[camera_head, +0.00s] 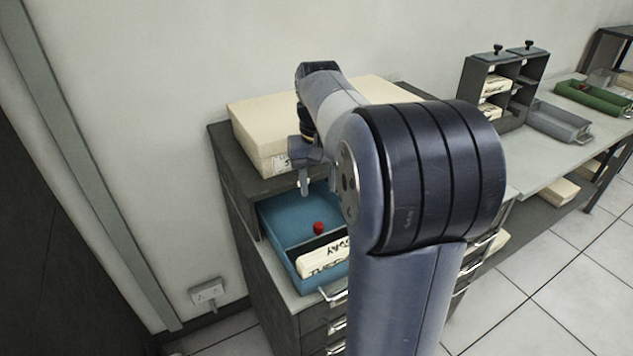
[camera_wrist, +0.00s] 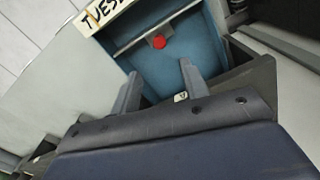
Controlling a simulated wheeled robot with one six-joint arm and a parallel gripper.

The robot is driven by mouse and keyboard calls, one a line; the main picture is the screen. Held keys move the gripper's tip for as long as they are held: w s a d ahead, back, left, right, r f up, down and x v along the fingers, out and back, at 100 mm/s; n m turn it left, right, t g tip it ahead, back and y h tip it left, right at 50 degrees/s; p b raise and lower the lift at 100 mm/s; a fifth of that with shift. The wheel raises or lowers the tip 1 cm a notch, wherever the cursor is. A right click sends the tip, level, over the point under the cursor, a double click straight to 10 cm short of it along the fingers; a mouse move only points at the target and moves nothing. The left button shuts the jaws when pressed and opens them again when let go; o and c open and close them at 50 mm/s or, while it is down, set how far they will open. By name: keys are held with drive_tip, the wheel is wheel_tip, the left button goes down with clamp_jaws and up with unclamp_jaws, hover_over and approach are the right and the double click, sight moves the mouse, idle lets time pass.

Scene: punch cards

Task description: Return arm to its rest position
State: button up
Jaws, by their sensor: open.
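My arm reaches forward in the head view, and my gripper (camera_head: 304,184) hangs above the back part of an open blue drawer (camera_head: 275,213). In the wrist view my gripper (camera_wrist: 160,88) shows two fingers spread apart with nothing between them. The blue drawer (camera_wrist: 196,50) lies beyond the fingertips. A small red ball-like knob (camera_head: 319,227) is inside the drawer; it also shows in the wrist view (camera_wrist: 159,41). A cream card block (camera_head: 322,258) with black lettering lies at the drawer's front. My arm hides the drawer's right side.
A large cream block (camera_head: 262,128) sits on the dark cabinet top just behind my gripper. To the right, a dark rack (camera_head: 503,80), a grey tray (camera_head: 560,122) and a green tray (camera_head: 597,97) stand on a bench. A wall is close behind and left.

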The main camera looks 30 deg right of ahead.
sight(319, 224)
drive_tip(key=shift+f, duration=0.15)
wheel_tip(319, 224, down, 11)
drive_tip(key=shift+r, duration=0.15)
drive_tip(key=shift+s, duration=0.15)
drive_tip(key=shift+r, duration=0.15)
